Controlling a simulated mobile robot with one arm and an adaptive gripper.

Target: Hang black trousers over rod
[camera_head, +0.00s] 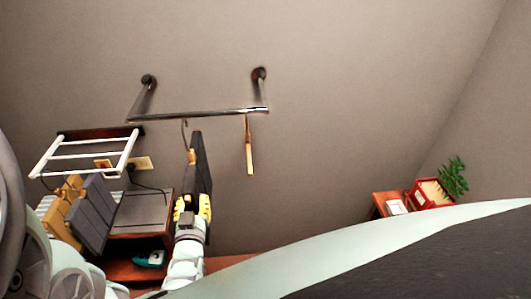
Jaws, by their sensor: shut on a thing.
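The metal rod (198,113) is held out from the wall by two dark brackets. The black trousers (203,165) are a dark folded piece just below the rod, left of its middle. A wooden hanger with a thin hook (184,127) shows at their upper left edge. The hook's tip is close to the rod; I cannot tell whether it touches. My gripper (192,207), with yellow finger parts, is shut on the trousers at their lower end, below the rod. The fingertips and the lower edge of the trousers are partly hidden.
A wooden hanger (249,150) hangs near the rod's right end. A white rack (85,155) sticks out at left, above brown and grey folded items (92,215). A wooden shelf (138,270) stands below. A plant (453,178) is far right. Wall right of the rod is clear.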

